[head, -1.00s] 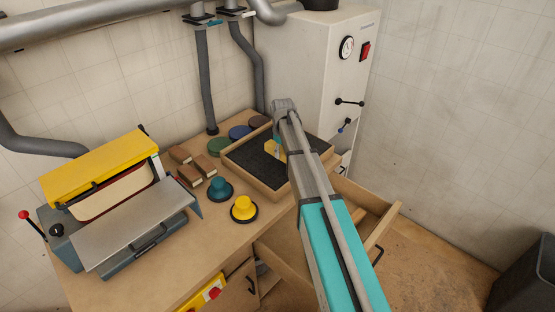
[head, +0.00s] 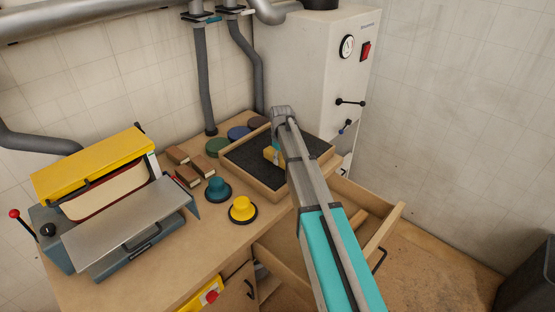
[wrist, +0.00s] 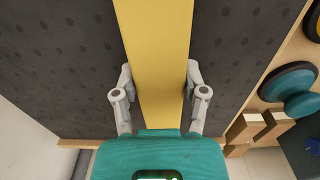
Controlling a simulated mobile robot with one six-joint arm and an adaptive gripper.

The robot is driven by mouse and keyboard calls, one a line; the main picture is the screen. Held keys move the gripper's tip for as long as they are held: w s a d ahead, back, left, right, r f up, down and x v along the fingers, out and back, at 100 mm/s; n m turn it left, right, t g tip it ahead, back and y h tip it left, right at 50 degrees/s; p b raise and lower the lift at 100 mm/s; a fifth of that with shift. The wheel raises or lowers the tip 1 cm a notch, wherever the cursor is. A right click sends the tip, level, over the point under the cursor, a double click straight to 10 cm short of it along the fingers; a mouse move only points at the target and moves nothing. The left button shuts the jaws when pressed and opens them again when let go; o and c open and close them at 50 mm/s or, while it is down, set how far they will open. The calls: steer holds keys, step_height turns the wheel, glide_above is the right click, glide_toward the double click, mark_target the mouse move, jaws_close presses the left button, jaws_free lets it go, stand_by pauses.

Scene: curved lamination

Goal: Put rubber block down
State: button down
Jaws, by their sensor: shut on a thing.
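My gripper (wrist: 159,76) is shut on a long yellow block, the rubber block (wrist: 158,40), with one finger on each side of it in the wrist view. In the head view the block (head: 270,155) shows as a small yellow patch at my gripper, over the dark bumpy mat of a shallow wooden tray (head: 258,183). My arm hides part of the block and tray there. I cannot tell whether the block touches the mat.
A teal-and-black knob-like piece (head: 217,190) and a yellow one (head: 242,209) stand left of the tray, near several brown blocks (head: 188,177). Round discs (head: 239,133) lie behind. A sander (head: 120,205) fills the bench's left. An open drawer (head: 385,228) juts out below the tray.

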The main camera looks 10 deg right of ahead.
mark_target(281, 156)
steer(key=shift+f, duration=0.2)
steer(key=shift+c, duration=0.6)
jaws_free()
steer(key=shift+r, duration=0.2)
step_height(281, 156, up, 12)
steer(key=p, duration=1.2)
steer(key=s+a+m, duration=0.1)
steer(key=s+m, duration=0.6)
steer(key=s, duration=2.1)
steer(key=shift+s+a, duration=0.2)
steer(key=shift+s, duration=0.2)
